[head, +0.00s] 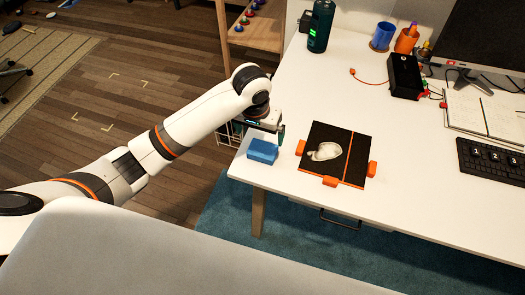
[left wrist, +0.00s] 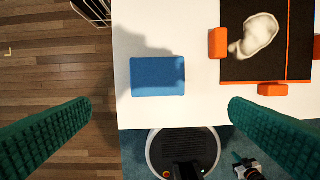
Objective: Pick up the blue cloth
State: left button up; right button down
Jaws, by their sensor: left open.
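The blue cloth (head: 262,151) is a small, thick, folded block lying at the left front corner of the white desk. It also shows in the left wrist view (left wrist: 157,77), ahead of and between the two green fingers. My left gripper (head: 274,133) is over that corner, just above and behind the cloth in the head view. In the left wrist view my left gripper (left wrist: 160,108) is wide open with nothing between its fingers. The cloth appears apart from both fingers. My right gripper is not in view.
A black mat (head: 352,142) with orange edge blocks and a pale lump (head: 325,152) lies right of the cloth on the white desk (head: 300,88). A dark bottle (head: 321,26), black box (head: 404,76) and keyboard (head: 490,161) stand farther off. The desk's left edge is close to the cloth.

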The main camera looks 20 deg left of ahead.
pick_arm(q)
send_over(263, 149)
jog(key=s, duration=0.1)
jog(key=f, duration=0.5)
jog(key=shift+a+f, duration=0.25)
jog(key=shift+a, duration=0.1)
jog(key=shift+w+d+f+p, duration=0.1)
jog(key=shift+w+f+p, duration=0.05)
jog(key=shift+f, duration=0.75)
jog(key=shift+w+d+f+p, duration=0.1)
jog(key=shift+f, duration=0.75)
jog(key=shift+w+d+f+p, duration=0.1)
jog(key=shift+w+f+p, duration=0.05)
jog(key=shift+f, duration=0.75)
jog(key=shift+c, duration=0.6)
